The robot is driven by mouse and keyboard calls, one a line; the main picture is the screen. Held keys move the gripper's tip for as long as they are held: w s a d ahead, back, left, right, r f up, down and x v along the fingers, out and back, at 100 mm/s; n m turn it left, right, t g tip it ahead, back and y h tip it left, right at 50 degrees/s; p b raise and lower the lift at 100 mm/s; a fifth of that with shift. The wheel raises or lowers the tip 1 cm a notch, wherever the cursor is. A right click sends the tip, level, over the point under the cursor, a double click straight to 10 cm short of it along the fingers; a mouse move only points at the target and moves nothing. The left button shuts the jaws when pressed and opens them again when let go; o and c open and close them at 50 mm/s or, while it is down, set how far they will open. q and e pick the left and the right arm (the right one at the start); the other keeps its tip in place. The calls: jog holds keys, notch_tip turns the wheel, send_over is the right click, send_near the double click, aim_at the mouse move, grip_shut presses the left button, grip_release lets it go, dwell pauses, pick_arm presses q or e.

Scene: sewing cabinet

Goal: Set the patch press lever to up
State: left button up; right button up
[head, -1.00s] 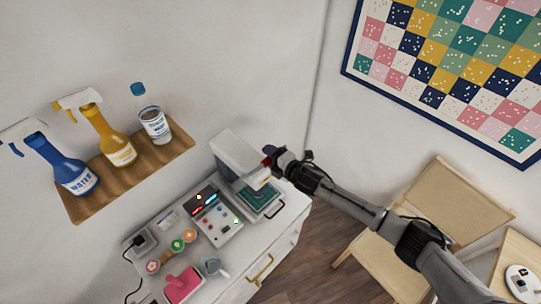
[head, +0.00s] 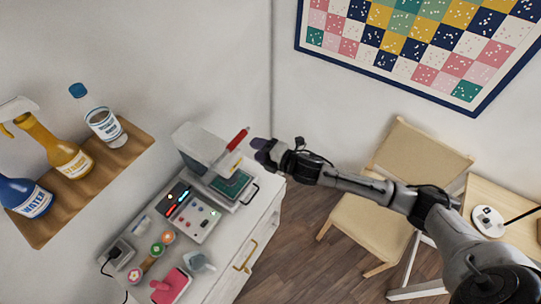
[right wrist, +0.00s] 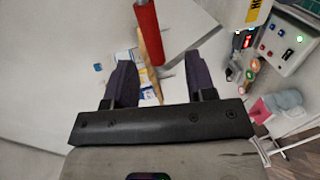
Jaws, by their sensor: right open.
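The patch press (head: 200,145) is a pale grey machine at the far end of the white cabinet, with a green plate (head: 232,184) under its head. Its lever has a red handle (head: 238,138) that slants up and to the right, clear of the press body. The handle also shows in the right wrist view (right wrist: 148,35), at the top, ahead of the fingers. My right gripper (head: 260,152) is open and empty, just right of the handle and apart from it. Its two dark fingers (right wrist: 159,78) are spread in the right wrist view. My left gripper is not in view.
A control box (head: 196,216) with lit displays stands beside the press. Spools (head: 158,249) and a pink item (head: 172,287) lie nearer. A wooden shelf (head: 85,185) holds bottles on the left. A chair (head: 400,180) stands right; open floor (head: 305,225) lies between.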

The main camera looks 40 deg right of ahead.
jog(key=shift+b+v, duration=0.35)
jog(key=shift+v, duration=1.8)
jog(key=s+d+m+g+h, duration=0.45)
jog(key=m+h, duration=0.35)
jog(key=m, duration=0.5)
jog(key=s+a+f+m+g+y+p, duration=0.1)
jog(key=s+a+f+m+g+p, duration=0.1)
jog(key=s, duration=0.6)
jog(key=s+a+f+m+g+p, duration=0.2)
jog(key=s+a, duration=0.3)
jog(key=s, duration=0.4)
jog(key=s+a+f+m+g+y+p, duration=0.1)
jog(key=s+a+f+m+g+p, duration=0.1)
jog(key=s, duration=0.7)
jog(key=shift+s+a+m+g+y, duration=0.3)
jog(key=shift+a+m, duration=0.3)
jog(key=shift+a, duration=0.35)
